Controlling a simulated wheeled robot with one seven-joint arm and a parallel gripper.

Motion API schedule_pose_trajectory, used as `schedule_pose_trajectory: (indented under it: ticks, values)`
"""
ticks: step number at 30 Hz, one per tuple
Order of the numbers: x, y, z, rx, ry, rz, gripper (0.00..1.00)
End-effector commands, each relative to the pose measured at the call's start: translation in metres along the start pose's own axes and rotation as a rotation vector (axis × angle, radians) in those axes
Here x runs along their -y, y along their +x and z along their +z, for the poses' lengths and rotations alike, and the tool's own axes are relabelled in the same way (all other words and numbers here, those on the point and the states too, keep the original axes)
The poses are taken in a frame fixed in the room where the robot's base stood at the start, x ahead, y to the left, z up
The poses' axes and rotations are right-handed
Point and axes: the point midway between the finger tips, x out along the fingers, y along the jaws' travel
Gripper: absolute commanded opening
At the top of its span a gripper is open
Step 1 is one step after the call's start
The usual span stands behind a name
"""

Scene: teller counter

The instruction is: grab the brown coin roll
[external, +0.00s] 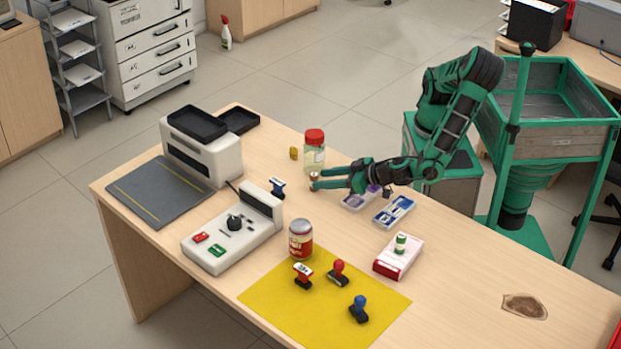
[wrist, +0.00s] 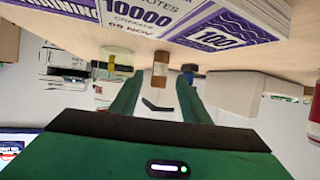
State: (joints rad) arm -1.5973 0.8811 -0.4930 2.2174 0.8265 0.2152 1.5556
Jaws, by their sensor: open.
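The brown coin roll (wrist: 160,69) stands on the table between the fingertips of my gripper (wrist: 158,88) in the wrist view, which is upside down. A gap shows on each side of it there. In the external view the brown coin roll (external: 314,176) is a small brown shape at the fingertips of my gripper (external: 320,180), partly covered by them. My gripper is open, low over the table and reaching left.
A red-lidded jar (external: 314,152) stands just behind the fingertips. A blue stamp (external: 277,187) is to their left. A purple-printed banknote pack (wrist: 150,18) is close in the wrist view.

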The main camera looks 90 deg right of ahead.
Motion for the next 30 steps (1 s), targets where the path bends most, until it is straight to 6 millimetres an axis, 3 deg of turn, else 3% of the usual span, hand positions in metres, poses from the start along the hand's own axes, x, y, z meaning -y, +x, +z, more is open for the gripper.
schedule_pose_trajectory:
  ticks: [6, 14, 20, 30]
  values:
    - [-0.001, 0.025, 0.001, 0.001, 0.000, 0.001, 0.42]
    - [-0.001, 0.027, 0.001, 0.001, 0.000, 0.000, 0.42]
    - [-0.001, 0.027, 0.001, 0.001, 0.000, 0.000, 0.00]
    - [-0.001, 0.026, -0.001, 0.001, 0.001, 0.000, 0.00]
